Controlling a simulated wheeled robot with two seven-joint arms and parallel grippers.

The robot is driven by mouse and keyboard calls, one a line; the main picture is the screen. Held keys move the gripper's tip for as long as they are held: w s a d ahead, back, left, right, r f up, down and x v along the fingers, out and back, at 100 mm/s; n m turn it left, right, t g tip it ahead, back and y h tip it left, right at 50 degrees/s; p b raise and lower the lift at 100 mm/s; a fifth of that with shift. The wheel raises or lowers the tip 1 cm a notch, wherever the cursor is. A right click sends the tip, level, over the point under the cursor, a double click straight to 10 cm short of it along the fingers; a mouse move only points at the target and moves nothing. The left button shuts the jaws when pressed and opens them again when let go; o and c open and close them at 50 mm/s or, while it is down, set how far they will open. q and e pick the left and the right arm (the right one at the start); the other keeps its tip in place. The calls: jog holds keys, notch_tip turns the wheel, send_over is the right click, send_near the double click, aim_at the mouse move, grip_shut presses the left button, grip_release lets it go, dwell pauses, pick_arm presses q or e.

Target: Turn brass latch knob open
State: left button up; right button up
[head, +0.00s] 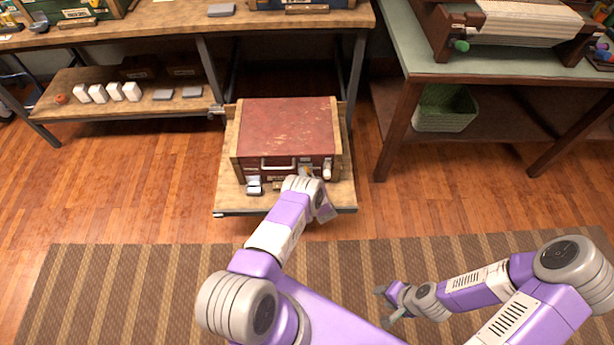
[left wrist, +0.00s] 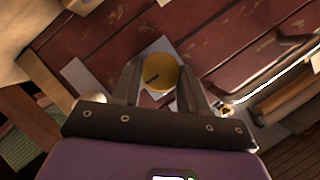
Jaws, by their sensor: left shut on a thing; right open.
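The brass latch knob (left wrist: 160,72) is a round yellow disc with a dark slot, on a pale plate on the front of a red chest. The red chest (head: 287,126) has wooden edges and a metal front handle (head: 278,164). My left gripper (left wrist: 161,84) is shut on the knob, one finger on each side of it. In the head view my left gripper (head: 312,172) is at the right part of the chest's front and its wrist hides most of the knob. My right gripper (head: 387,304) is open and empty, low over the striped rug.
The chest stands on a low wooden platform (head: 232,203). A workbench (head: 150,27) is behind it, with white blocks on its lower shelf. A green-topped table (head: 480,65) with a woven basket (head: 446,108) below stands right. The rug (head: 130,285) is clear at left.

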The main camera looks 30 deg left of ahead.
dwell(0.3)
pick_arm(q)
jog(key=o, duration=1.1)
jog(key=shift+c, duration=0.2)
jog(key=shift+s+d, duration=0.1)
jog(key=p+v, duration=0.3)
jog(key=v, duration=0.4)
jog(key=shift+s+d, duration=0.1)
jog(key=shift+d, duration=0.05)
